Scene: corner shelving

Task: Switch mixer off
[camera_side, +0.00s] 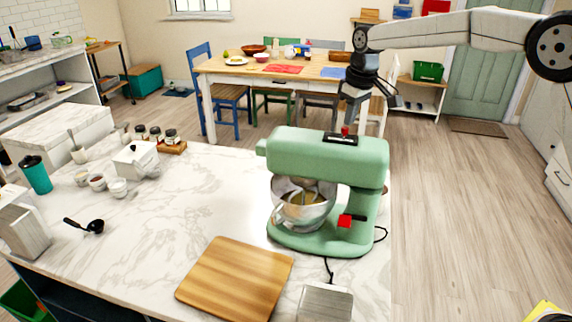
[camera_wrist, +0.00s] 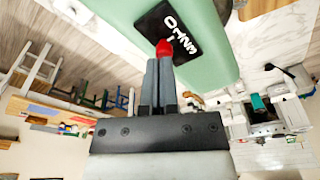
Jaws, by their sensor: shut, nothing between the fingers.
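The green stand mixer (camera_side: 322,150) stands on the marble counter, with a metal bowl (camera_side: 303,203) under its head. A black plate (camera_side: 340,139) with white markings lies on top of the head, and a small red knob (camera_side: 345,131) sits on it. A second red lever (camera_side: 345,220) is low on the mixer's side. My gripper (camera_side: 348,119) points down just above the red knob. In the wrist view, my gripper's fingers (camera_wrist: 165,62) are shut together, with their tips at the red knob (camera_wrist: 164,47) and overlapping it. I cannot tell whether they touch it.
A wooden board (camera_side: 235,278) lies in front of the mixer, near a metal box (camera_side: 325,303). A dining table (camera_side: 275,75) is behind. The counter between is clear.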

